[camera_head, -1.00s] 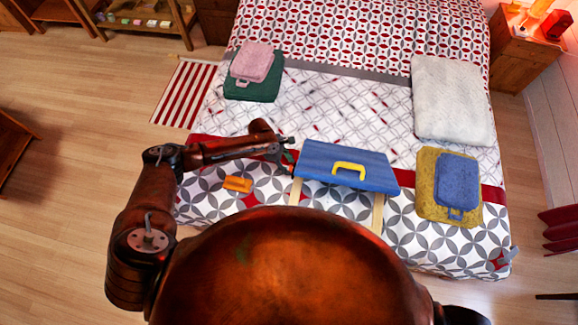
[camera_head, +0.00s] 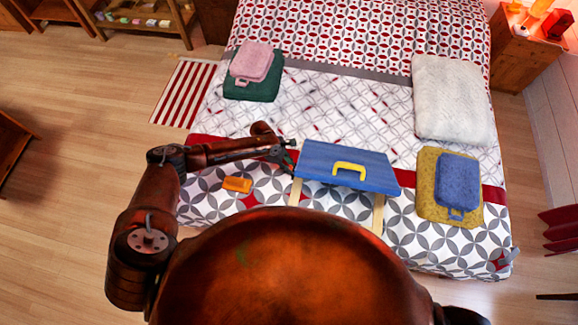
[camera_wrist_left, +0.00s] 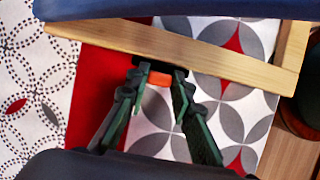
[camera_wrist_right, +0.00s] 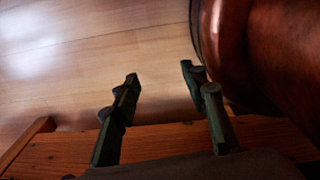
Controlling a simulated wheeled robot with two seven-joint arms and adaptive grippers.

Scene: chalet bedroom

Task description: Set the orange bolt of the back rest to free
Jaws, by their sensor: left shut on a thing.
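The back rest is a blue panel (camera_head: 320,160) with a yellow handle, on a wooden frame on the bed. In the left wrist view, the wooden bar (camera_wrist_left: 200,57) of its frame runs under the blue panel (camera_wrist_left: 160,8). The orange bolt (camera_wrist_left: 160,78) shows below a black housing at this bar, between my left fingertips. My left gripper (camera_head: 286,155) is at the left side of the back rest and is shut on the bolt; its fingertips also show in the left wrist view (camera_wrist_left: 160,92). My right gripper (camera_wrist_right: 160,85) is open and empty above the floor.
An orange block (camera_head: 237,184) lies on the bed left of the back rest. Yellow and blue towels (camera_head: 433,165) lie to the right, pink and green ones (camera_head: 262,92) at the back left. A white pillow (camera_head: 450,100) is at the back right. A wooden piece (camera_wrist_right: 60,150) is below my right gripper.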

